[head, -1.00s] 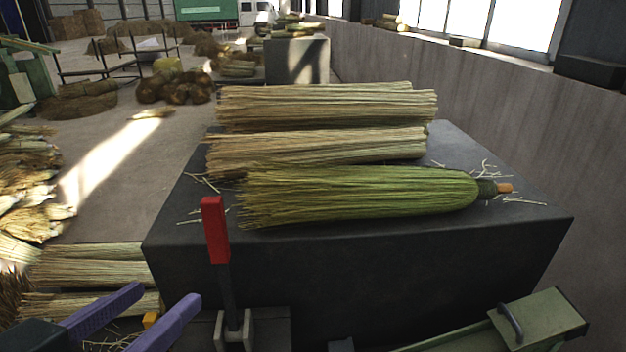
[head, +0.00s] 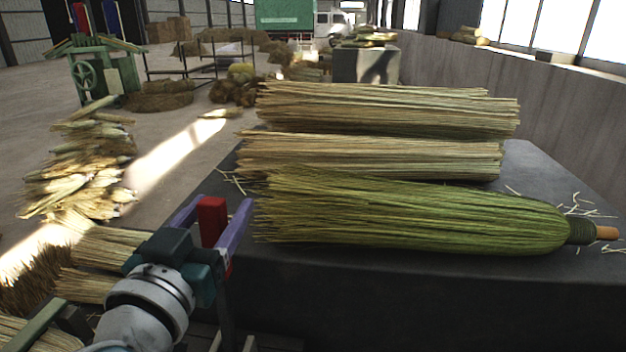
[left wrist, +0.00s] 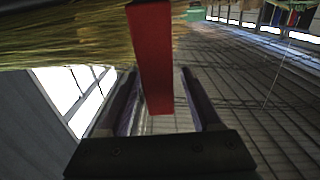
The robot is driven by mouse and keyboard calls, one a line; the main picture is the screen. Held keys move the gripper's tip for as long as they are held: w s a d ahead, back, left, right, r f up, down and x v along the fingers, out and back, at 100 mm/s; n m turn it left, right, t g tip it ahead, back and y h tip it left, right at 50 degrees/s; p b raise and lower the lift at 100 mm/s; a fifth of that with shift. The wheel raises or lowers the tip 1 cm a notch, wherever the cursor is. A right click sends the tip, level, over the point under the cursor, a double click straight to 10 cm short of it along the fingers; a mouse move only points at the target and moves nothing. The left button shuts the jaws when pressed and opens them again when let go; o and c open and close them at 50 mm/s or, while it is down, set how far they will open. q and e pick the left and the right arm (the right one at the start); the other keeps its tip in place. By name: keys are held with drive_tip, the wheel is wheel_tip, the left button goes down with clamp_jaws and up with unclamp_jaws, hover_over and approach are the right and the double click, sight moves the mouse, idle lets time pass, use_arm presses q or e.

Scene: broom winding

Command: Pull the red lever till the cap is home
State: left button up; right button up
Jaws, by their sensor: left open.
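The red lever (head: 212,218) is an upright red grip on a dark stem in front of the black table. My left gripper (head: 219,206) is open, with its purple fingers on either side of the red grip. In the left wrist view, the red lever (left wrist: 152,60) stands between the two fingers (left wrist: 160,100), with a visible gap on at least the right side. I cannot tell whether either finger touches it. The lever's lower stem is partly hidden by my arm. I cannot make out the cap. My right gripper is not in view.
A green broom head (head: 410,212) with an orange handle end (head: 606,233) lies on the black table (head: 400,290). Two straw bundles (head: 370,155) lie behind it. Straw piles (head: 80,170) cover the floor at left. A wall runs along the right.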

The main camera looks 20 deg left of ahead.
use_arm(q)
drive_tip(key=shift+w+a, duration=0.15)
drive_tip(key=shift+w, duration=0.5)
clamp_jaws()
idle(1.0)
